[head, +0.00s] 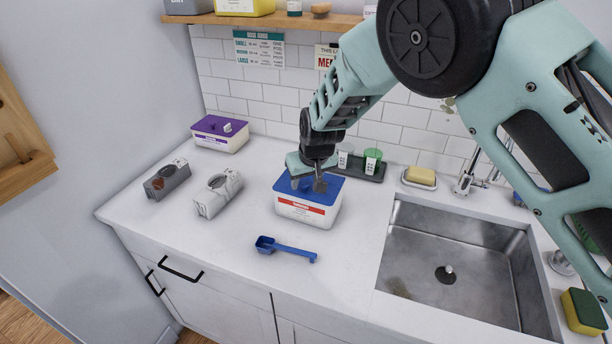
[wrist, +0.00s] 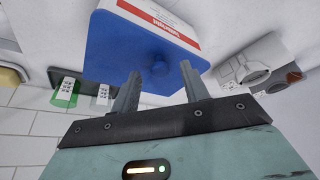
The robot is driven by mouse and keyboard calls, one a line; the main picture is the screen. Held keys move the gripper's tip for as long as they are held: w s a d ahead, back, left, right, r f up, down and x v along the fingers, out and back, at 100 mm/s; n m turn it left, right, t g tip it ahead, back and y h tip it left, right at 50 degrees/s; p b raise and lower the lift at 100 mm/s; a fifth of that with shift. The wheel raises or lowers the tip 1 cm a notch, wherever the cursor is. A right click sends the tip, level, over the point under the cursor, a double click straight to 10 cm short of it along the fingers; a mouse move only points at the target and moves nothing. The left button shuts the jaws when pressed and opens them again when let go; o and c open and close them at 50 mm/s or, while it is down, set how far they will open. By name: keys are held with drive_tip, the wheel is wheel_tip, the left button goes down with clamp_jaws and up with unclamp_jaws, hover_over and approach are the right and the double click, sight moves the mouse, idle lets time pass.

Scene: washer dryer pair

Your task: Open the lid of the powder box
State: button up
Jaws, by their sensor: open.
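The powder box (head: 306,211) is a white box with a red label and a blue lid (head: 334,188), standing on the counter left of the sink. The lid is shut. In the wrist view the blue lid (wrist: 130,52) shows a round blue knob (wrist: 160,69) on top. My gripper (head: 310,186) is over the lid and hides part of it in the head view. In the wrist view my gripper (wrist: 162,88) is open, its two fingers on either side of the knob's position and apart from it in the picture. I cannot tell whether the fingertips touch the lid.
A blue scoop (head: 286,249) lies in front of the box. Grey cartons (head: 217,194) and a purple-lidded box (head: 220,134) stand to the left. A tray (head: 359,168) with small cups is behind, a soap dish (head: 420,179) and the sink (head: 460,250) to the right.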

sight(312, 184)
drive_tip(key=shift+w+f, duration=0.1)
drive_tip(key=shift+f, duration=0.15)
clamp_jaws()
drive_tip(key=shift+w+d+r+m+g+y, duration=0.2)
drive_tip(key=shift+w+r+g+y, duration=0.1)
drive_tip(key=shift+w+r+g, duration=0.3)
drive_tip(key=shift+w+d+r+m+g+y, duration=0.1)
drive_tip(key=shift+w+d+r+g+y, duration=0.2)
drive_tip(key=shift+r+g, duration=0.5)
drive_tip(key=shift+w+d+r+g+y+p, duration=0.2)
drive_tip(key=shift+w+r+g+y+p, duration=0.2)
drive_tip(key=shift+w+r+g, duration=0.6)
drive_tip(key=shift+w, duration=0.1)
drive_tip(key=shift+w+d+r+b, duration=0.2)
drive_tip(key=shift+w+r, duration=0.05)
drive_tip(key=shift+w, duration=0.25)
drive_tip(key=shift+w+d+r+b, duration=0.15)
drive_tip(key=shift+w+d+r, duration=0.1)
drive_tip(key=shift+w, duration=0.25)
drive_tip(key=shift+a, duration=0.1)
